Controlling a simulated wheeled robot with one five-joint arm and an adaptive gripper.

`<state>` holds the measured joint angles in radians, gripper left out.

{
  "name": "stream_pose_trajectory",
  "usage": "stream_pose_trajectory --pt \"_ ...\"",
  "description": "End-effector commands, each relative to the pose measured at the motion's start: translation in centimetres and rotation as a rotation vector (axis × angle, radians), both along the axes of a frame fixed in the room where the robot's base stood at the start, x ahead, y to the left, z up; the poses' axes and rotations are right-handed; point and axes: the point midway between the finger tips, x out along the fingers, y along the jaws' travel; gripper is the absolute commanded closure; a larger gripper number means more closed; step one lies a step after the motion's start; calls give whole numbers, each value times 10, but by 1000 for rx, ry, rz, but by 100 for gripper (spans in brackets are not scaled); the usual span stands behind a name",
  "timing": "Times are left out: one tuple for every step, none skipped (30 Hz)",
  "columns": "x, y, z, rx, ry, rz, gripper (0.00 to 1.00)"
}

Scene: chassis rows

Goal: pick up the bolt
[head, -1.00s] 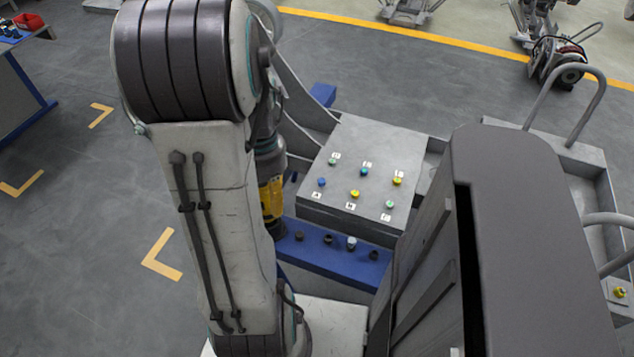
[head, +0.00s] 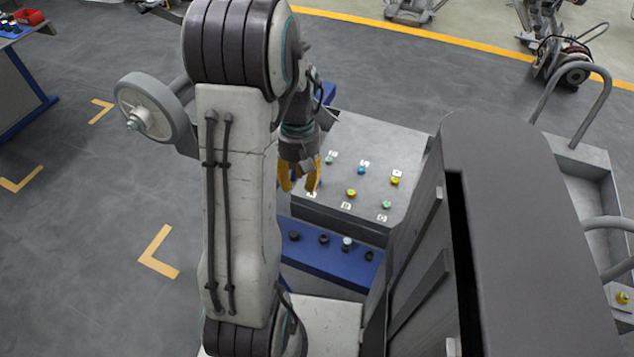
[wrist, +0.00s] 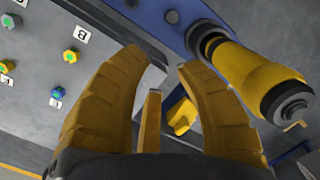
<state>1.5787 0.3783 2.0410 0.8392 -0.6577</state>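My gripper (head: 300,190) is open beside the left end of a grey panel box (head: 340,222). In the wrist view its yellow fingers (wrist: 165,60) are spread, with no bolt visibly held. Small coloured bolts sit on the panel beside letter labels: green (head: 329,160), blue (head: 361,170), yellow (head: 395,181), another yellow (head: 351,193), and green (head: 387,204). The pictures do not show which bolt is meant. The blue bolt by the left label is hidden behind my gripper. The wrist view shows a yellow bolt (wrist: 71,55) and a blue one (wrist: 57,93) left of the fingers.
A blue rail (head: 325,268) with several dark knobs and a pale one runs before the panel. A yellow and black cylinder (wrist: 260,80) lies close right of my fingers in the wrist view. A grey wheel (head: 147,108) stands left. Grey floor is open at left.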

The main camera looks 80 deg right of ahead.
Motion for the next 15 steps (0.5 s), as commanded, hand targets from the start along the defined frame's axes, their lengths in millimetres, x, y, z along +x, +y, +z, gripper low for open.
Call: stream_pose_trajectory --pt "-3 -9 -2 -14 -9 73 69" --pt "-5 -14 -2 -24 -14 124 69" --pt "-7 -20 -4 -34 -20 189 69" --pt "-9 -25 -4 -42 -24 237 69" --pt "-10 -30 -4 -51 -27 281 69" --pt "-12 -35 -5 -61 -31 338 69" --pt "-14 -39 -5 -69 -32 379 69" --pt "-15 -43 -6 -74 -34 416 69" --pt "-17 -47 -6 -81 -36 464 69" --pt "-18 -50 -6 -87 -37 495 69" --pt "-19 -53 -7 -91 -37 524 69" --pt "-20 -56 -7 -95 -38 557 69" --pt "-21 -58 -7 -99 -39 580 69" --pt "-22 -59 -7 -103 -38 601 69" --pt "-23 -62 -8 -106 -38 623 69"
